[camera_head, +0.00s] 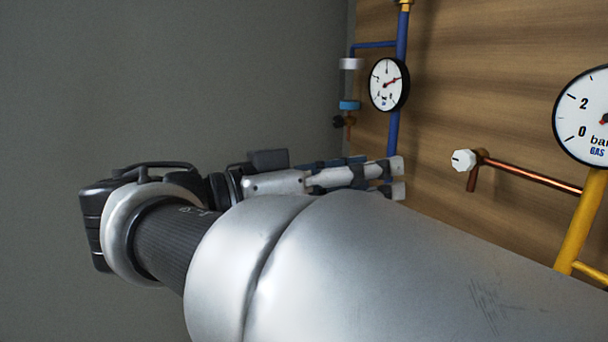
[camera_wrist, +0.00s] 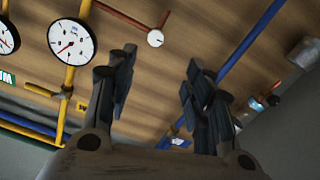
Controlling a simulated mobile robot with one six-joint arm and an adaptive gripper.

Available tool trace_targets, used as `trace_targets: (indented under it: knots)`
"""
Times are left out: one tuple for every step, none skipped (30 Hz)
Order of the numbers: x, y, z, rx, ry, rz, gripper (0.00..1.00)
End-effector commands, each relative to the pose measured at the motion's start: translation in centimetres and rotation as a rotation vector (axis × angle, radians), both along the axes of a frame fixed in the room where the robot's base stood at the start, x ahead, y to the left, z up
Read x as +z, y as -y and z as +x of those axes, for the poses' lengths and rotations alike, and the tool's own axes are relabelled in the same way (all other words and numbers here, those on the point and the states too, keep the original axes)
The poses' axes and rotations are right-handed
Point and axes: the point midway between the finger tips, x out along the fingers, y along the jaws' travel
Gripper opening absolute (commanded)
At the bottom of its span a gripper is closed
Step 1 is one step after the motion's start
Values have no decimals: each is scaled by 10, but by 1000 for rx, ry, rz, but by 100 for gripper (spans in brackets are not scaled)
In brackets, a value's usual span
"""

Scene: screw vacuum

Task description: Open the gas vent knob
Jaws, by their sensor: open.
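The gas vent knob appears to be the small white knob (camera_head: 463,160) at the end of a copper pipe (camera_head: 530,178) by the gauge marked GAS. In the wrist view the white knob (camera_wrist: 155,38) is near the top centre, beyond the fingertips. My gripper (camera_head: 398,178) is left of the knob and a little lower in the head view, apart from it. In the wrist view my gripper (camera_wrist: 161,58) has its fingers spread with nothing between them. My own arm fills the lower part of the head view.
The gas gauge (camera_head: 590,116) sits on a yellow pipe (camera_head: 580,225) at the right. Another gauge (camera_head: 388,84) is on a blue pipe (camera_head: 393,130), which runs down behind my fingers. A blue valve (camera_head: 349,105) is beside it. The wooden panel (camera_head: 480,70) backs them.

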Motion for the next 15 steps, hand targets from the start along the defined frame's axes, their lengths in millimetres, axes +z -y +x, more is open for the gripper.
trace_targets:
  knots:
    - [-6,3,0,-2,4,2,47]
    - [-6,4,0,-2,4,2,47]
    - [-6,6,0,-3,4,1,47]
    - [-5,7,-1,-4,3,0,47]
    - [-5,8,-1,-5,4,0,47]
    - [-5,10,-1,-6,4,-1,47]
    - [-5,12,-2,-6,5,-2,47]
    - [-4,13,-3,-7,6,-1,47]
    - [-4,15,-3,-9,6,-3,47]
    - [-1,24,0,-13,2,-4,47]
    - [1,31,2,-15,3,-4,47]
    - [2,40,5,-15,3,-5,47]
    - [2,46,7,-15,3,-5,47]
    - [2,53,9,-15,3,-5,47]
    - [2,61,13,-15,3,-5,47]
